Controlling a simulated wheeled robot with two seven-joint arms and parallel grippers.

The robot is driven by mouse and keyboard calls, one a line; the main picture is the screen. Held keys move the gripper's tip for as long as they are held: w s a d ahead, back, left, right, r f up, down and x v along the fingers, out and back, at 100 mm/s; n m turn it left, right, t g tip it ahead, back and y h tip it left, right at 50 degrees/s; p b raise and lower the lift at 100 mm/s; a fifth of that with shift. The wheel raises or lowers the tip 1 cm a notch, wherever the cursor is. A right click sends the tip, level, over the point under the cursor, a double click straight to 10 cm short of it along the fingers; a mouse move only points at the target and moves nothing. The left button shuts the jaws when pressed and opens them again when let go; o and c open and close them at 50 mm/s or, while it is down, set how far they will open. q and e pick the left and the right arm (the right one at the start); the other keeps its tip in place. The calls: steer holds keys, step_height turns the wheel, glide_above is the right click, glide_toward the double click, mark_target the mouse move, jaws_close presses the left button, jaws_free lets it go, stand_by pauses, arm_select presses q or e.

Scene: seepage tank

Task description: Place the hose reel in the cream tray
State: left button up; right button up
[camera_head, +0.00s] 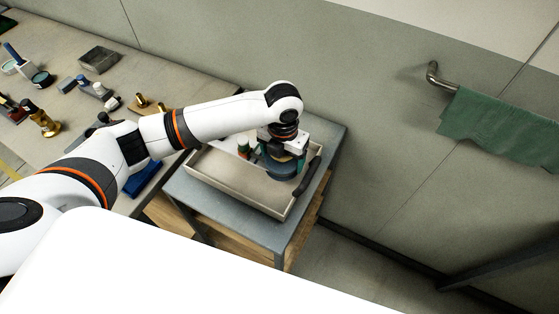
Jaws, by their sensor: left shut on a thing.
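The cream tray (238,190) sits on a grey side table in the middle of the head view. My left arm reaches over it from the left. My left gripper (284,148) points down at the tray's right part and is shut on the hose reel (281,168), a round dark blue-green thing. The reel is over or inside the tray near its right end; I cannot tell whether it touches the tray floor. The gripper hides the reel's top. My right gripper is not in view.
The tray has a dark handle (309,176) on the right. The workbench (60,55) at left holds several small things. A green towel (505,125) hangs on a wall rail. The tray's front left is clear.

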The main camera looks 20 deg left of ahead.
arm_select(q)
steer(key=shift+w+f, duration=0.15)
steer(key=shift+f, duration=0.4)
step_height(320, 180, down, 3)
steer(key=shift+p, duration=0.4)
steer(key=shift+f, duration=0.1)
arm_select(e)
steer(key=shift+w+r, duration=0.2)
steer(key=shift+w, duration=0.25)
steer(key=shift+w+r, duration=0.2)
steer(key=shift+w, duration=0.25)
arm_select(q)
steer(key=shift+f, duration=0.15)
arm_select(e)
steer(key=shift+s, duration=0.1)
arm_select(q)
steer(key=o, duration=1.1)
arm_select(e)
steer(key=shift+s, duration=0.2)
arm_select(q)
step_height(320, 180, up, 12)
steer(key=shift+r+b, duration=0.15)
steer(key=shift+b, duration=0.7)
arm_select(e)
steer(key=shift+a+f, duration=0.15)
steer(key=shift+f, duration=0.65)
